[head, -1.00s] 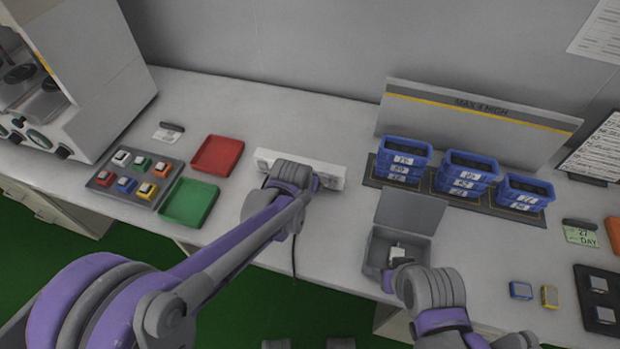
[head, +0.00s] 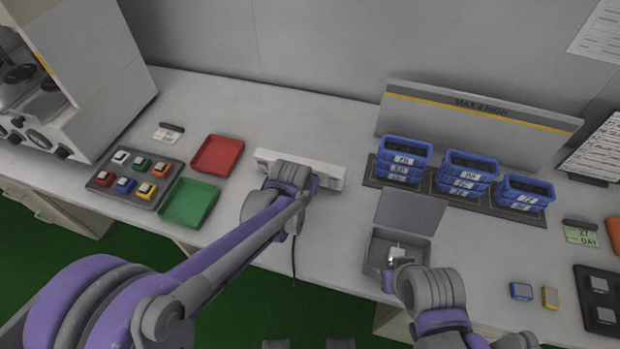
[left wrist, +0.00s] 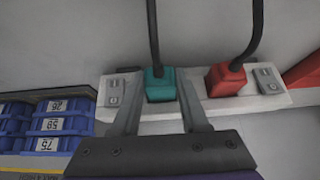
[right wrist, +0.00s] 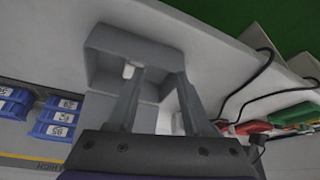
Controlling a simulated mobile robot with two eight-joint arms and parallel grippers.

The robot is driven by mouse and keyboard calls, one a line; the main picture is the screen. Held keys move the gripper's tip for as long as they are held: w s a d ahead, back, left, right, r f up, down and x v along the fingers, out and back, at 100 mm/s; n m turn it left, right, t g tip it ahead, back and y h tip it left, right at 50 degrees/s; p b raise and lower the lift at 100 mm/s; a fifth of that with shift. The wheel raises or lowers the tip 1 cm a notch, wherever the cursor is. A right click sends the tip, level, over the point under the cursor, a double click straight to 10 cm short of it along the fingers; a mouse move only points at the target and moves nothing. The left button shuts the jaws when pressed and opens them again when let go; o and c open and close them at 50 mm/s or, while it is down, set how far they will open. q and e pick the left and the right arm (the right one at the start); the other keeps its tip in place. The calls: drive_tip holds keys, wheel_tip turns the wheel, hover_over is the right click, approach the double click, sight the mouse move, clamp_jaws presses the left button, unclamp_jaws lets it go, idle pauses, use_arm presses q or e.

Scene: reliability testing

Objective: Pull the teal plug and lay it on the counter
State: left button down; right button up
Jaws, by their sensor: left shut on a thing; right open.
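The teal plug (left wrist: 160,86) shows in the left wrist view at the white power strip (left wrist: 205,107), its black cord running up. My left gripper (left wrist: 160,76) is shut on the teal plug, with a finger on each side. Whether the plug still sits in its socket I cannot tell. In the head view my left gripper (head: 306,184) covers the plug at the front of the strip (head: 330,174). My right gripper (right wrist: 160,72) is open at the grey lidded box (right wrist: 108,42). The counter (head: 330,240) is bare in front of the strip.
A red plug (left wrist: 226,80) sits beside the teal one on the strip. A red tray (head: 217,154) and green tray (head: 190,203) lie left of the strip. Stacked blue bins (head: 403,160) stand to the right, behind the open grey box (head: 410,212).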

use_arm(q)
drive_tip(key=shift+s, duration=0.2)
drive_tip(key=shift+s+a, duration=0.25)
drive_tip(key=shift+s, duration=0.25)
drive_tip(key=shift+s, duration=0.25)
drive_tip(key=shift+s+a, duration=0.25)
drive_tip(key=shift+s, duration=0.35)
drive_tip(key=shift+s+a, duration=0.2)
drive_tip(key=shift+s, duration=0.35)
drive_tip(key=shift+s+a, duration=0.1)
drive_tip(key=shift+s, duration=0.25)
drive_tip(key=shift+s+d, duration=0.8)
drive_tip(key=shift+s, duration=0.25)
drive_tip(key=shift+s+d, duration=0.85)
drive_tip(key=shift+s, duration=0.15)
drive_tip(key=shift+s+d, duration=0.8)
drive_tip(key=shift+s, duration=0.25)
drive_tip(key=shift+f+b, duration=0.75)
drive_tip(key=shift+f, duration=0.25)
use_arm(e)
drive_tip(key=shift+s+f, duration=0.1)
drive_tip(key=shift+f, duration=0.7)
